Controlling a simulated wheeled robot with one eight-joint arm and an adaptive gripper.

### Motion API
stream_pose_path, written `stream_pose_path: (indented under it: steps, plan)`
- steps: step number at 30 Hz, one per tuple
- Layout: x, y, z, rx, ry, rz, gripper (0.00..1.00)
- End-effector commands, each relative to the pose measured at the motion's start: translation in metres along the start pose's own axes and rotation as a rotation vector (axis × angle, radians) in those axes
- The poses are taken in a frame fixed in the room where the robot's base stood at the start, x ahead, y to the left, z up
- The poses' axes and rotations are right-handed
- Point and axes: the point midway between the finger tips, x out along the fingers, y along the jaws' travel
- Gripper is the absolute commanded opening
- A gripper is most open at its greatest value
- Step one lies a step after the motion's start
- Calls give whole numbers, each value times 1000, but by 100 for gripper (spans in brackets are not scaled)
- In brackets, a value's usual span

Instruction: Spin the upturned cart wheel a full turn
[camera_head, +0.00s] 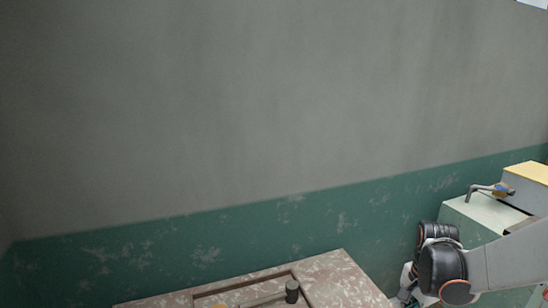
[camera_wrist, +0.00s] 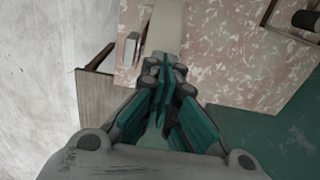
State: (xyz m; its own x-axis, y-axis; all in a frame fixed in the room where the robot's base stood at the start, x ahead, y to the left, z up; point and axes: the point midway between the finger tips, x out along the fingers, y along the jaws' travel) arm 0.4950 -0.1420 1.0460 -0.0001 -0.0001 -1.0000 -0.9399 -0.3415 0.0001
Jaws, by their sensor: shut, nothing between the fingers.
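My gripper (camera_wrist: 164,80) is in the wrist view, with its teal fingers closed together and nothing between them. It points toward the edge of a worn pinkish tabletop. In the head view only my black and grey arm links show at the lower right; the fingertips are out of sight there. I cannot make out the upturned cart wheel in either view.
A worn pinkish table (camera_head: 345,280) stands at the bottom, with a shallow tray (camera_head: 200,301) and a dark-headed mallet (camera_head: 292,290) on it. A pale green cabinet (camera_head: 478,208) at right has a tap-like metal piece (camera_head: 487,189). A wall (camera_head: 240,110) fills the back.

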Motion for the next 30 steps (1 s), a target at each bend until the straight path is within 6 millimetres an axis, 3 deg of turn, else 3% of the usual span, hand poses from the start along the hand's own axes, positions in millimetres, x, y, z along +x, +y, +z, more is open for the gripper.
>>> stream_pose_path:
  steps: [30]
  plan:
    - [22,0,0,0,0,0,0]
